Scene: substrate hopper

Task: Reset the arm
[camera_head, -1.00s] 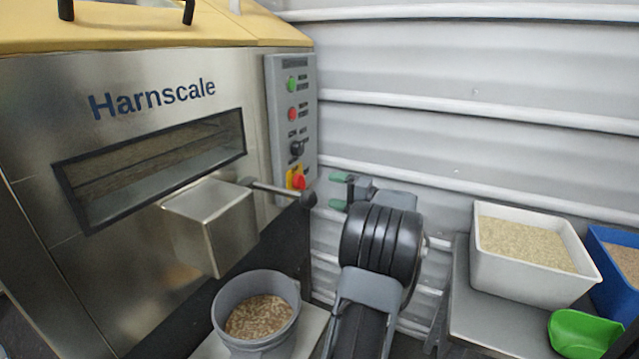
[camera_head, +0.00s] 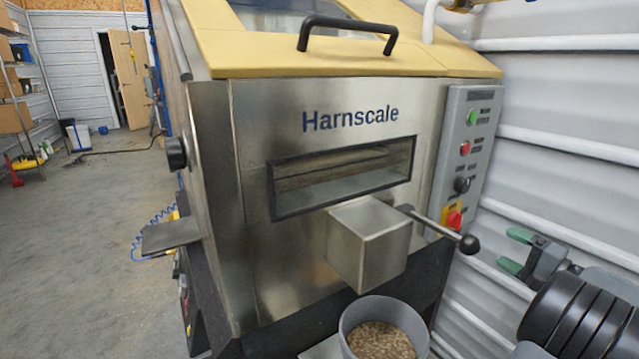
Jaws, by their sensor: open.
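My gripper (camera_head: 511,251) is at the right of the view, with two green-tipped fingers apart and nothing between them. It is to the right of the black-knobbed lever (camera_head: 440,227) on the hopper and does not appear to touch it. My dark arm runs from the gripper to the lower right edge, where it is cut off. The steel hopper marked Harnscale (camera_head: 265,122) fills the middle, with a yellow lid (camera_head: 270,60).
A grey bucket of brown pellets (camera_head: 352,318) stands below the steel spout (camera_head: 365,245). A control panel (camera_head: 466,150) is on the hopper's right. A ribbed wall (camera_head: 560,110) stands behind my arm. Open floor (camera_head: 90,240) lies at the left, with shelves (camera_head: 22,100) beyond.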

